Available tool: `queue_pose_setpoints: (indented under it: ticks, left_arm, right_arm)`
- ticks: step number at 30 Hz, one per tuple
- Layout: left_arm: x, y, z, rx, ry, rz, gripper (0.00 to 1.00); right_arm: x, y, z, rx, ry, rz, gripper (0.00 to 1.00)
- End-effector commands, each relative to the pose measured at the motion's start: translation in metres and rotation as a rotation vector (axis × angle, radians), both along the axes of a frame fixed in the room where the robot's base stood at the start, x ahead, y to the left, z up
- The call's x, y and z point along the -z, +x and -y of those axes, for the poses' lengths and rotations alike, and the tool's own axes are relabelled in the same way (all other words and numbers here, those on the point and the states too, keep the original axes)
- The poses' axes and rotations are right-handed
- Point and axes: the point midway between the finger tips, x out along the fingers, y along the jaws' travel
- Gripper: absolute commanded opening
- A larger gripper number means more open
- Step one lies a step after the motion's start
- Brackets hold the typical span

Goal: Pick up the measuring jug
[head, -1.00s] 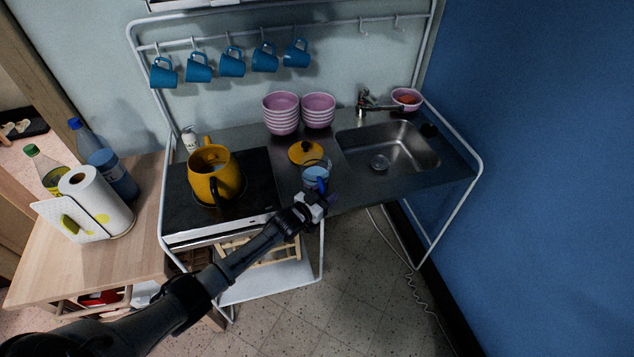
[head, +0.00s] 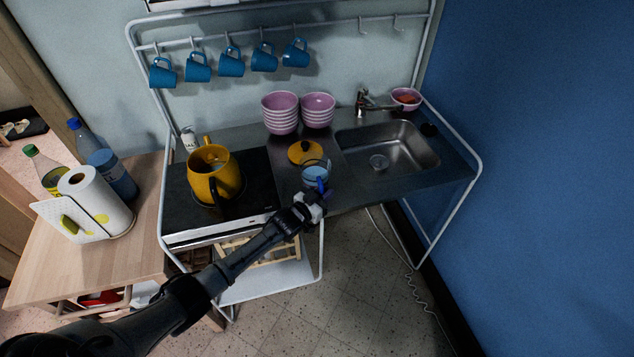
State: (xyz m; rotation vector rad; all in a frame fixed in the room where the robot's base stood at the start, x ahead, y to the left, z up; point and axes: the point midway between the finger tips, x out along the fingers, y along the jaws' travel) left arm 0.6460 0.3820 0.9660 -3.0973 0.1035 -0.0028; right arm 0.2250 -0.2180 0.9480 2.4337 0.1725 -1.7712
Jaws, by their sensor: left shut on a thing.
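The measuring jug (head: 315,173) is a small clear jug with a bluish look and a blue handle. It is at the front edge of the metal counter, right of the hob. My left gripper (head: 318,194) reaches it from the front left and is shut on its blue handle. The fingertips are small in the picture and partly cover the handle. I cannot tell whether the jug's base touches the counter. My right gripper does not show.
A yellow pot (head: 214,177) stands on the black hob (head: 253,190). A yellow lid (head: 305,152) lies just behind the jug. Pink bowls (head: 280,113) are stacked at the back. The sink (head: 390,148) is to the right. Blue mugs (head: 231,63) hang above.

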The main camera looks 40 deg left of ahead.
Motion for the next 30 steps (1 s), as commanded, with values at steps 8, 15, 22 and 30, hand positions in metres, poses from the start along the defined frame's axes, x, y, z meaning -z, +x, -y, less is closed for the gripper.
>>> queue_pose_setpoints:
  ticks: [8,15,22,30]
  left_arm:
    - [-0.003,0.000,0.000,0.000,0.001,0.003,0.00]
    - [-0.011,0.001,0.000,0.000,0.001,0.003,0.00]
    - [-0.030,0.001,0.000,0.000,0.001,0.005,0.00]
    - [-0.052,-0.004,0.016,0.002,-0.002,0.005,0.00]
  right_arm:
    - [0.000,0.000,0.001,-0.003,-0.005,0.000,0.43]
    - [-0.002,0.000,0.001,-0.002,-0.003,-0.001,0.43]
    - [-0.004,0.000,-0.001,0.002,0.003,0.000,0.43]
    - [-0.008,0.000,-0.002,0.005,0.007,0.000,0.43]
